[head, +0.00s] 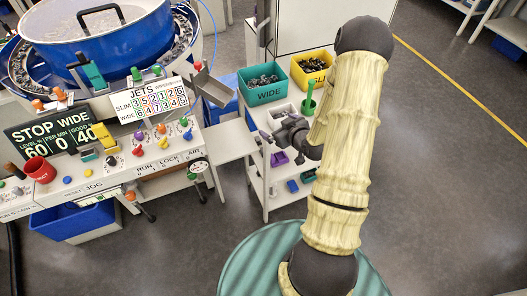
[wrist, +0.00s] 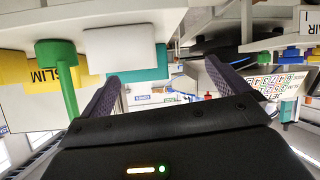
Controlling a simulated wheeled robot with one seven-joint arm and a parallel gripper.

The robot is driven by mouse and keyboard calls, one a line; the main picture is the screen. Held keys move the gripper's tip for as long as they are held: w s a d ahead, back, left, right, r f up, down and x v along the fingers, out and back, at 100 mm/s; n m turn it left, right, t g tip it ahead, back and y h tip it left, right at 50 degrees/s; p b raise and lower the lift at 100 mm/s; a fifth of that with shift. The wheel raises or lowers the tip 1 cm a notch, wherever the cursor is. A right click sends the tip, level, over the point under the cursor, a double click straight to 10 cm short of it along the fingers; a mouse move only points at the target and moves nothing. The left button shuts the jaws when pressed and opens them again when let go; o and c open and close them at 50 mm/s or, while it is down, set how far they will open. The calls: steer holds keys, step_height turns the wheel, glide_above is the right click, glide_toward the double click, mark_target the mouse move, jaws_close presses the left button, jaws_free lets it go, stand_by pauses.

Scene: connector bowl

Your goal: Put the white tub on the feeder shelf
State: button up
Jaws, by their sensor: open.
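The white tub (wrist: 120,50) shows upside down in the wrist view, on the pale top of the small cart, with a teal bin behind it. In the head view, a pale tub shape (head: 283,112) is partly hidden by my gripper and arm. My gripper (wrist: 165,75) is open and empty. Its left finger in the wrist view overlaps the tub's lower left edge; I cannot tell if they touch. In the head view, my gripper (head: 285,133) is at the cart's front. A grey shelf (head: 227,142), apparently the feeder shelf, sticks out beside the machine, left of the cart.
A teal WIDE bin (head: 264,85) and a yellow SLIM bin (head: 313,69) hold dark parts at the cart's back. A green-handled tool (head: 309,98) stands close to the tub. A metal chute (head: 212,88) hangs above the grey shelf. The floor at right is clear.

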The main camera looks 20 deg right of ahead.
steer(key=s+a+r+m+g+h, duration=0.1)
steer(key=s+a+r+g, duration=0.3)
steer(key=s, duration=0.5)
steer(key=s+a+r+m+g, duration=0.2)
steer(key=s+a+r+g, duration=0.3)
steer(key=s+a+r, duration=0.4)
steer(key=shift+r+g+h, duration=0.3)
steer(key=shift+r+h, duration=0.1)
steer(key=shift+r, duration=0.1)
